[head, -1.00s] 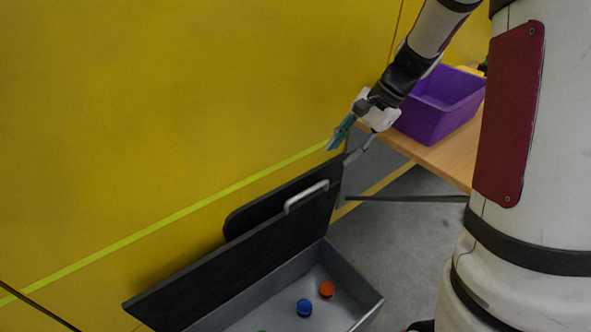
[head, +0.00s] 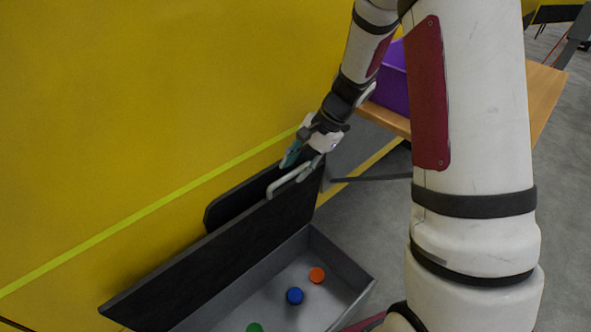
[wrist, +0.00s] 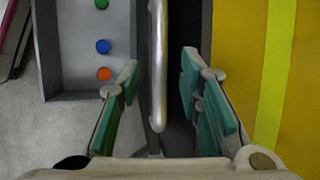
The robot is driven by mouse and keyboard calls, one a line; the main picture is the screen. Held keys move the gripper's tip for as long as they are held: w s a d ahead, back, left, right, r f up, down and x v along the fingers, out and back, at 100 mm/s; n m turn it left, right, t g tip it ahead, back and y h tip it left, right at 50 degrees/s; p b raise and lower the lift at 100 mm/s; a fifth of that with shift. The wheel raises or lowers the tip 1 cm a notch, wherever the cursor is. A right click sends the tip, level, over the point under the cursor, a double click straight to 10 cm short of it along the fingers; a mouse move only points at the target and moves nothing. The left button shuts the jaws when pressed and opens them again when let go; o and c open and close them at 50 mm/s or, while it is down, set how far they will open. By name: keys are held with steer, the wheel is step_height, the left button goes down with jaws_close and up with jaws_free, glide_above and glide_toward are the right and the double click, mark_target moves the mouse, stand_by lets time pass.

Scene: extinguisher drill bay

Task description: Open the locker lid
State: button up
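The locker (head: 342,262) is a grey open-topped box on the floor by the yellow wall. Its black lid (head: 215,265) stands raised along the wall side, well up from the box, with the inside exposed. A pale bar handle (head: 285,182) is on the lid near its right end; it also runs down the middle of the wrist view (wrist: 158,60). My gripper (head: 301,164) is at the handle's far end. In the wrist view my gripper (wrist: 158,88) is open, its green-padded fingers apart on either side of the handle and lid edge. I see no finger contact.
Orange (head: 317,275), blue (head: 295,296) and green (head: 255,328) round pieces lie inside the locker. A wooden table (head: 545,95) with a purple bin (head: 391,82) stands behind my arm. The yellow wall (head: 150,100) is close behind the lid.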

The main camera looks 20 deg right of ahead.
steer(key=shift+a+f, duration=0.15)
steer(key=shift+f, duration=0.15)
steer(key=shift+c, duration=0.5)
jaws_close()
steer(key=s+d+f+b, duration=0.1)
steer(key=s+d+b, duration=0.1)
steer(key=s, duration=0.4)
steer(key=shift+d+f, duration=0.25)
steer(key=shift+d, duration=0.05)
steer(key=shift+s, duration=0.1)
steer(key=shift+o, duration=0.5)
jaws_free()
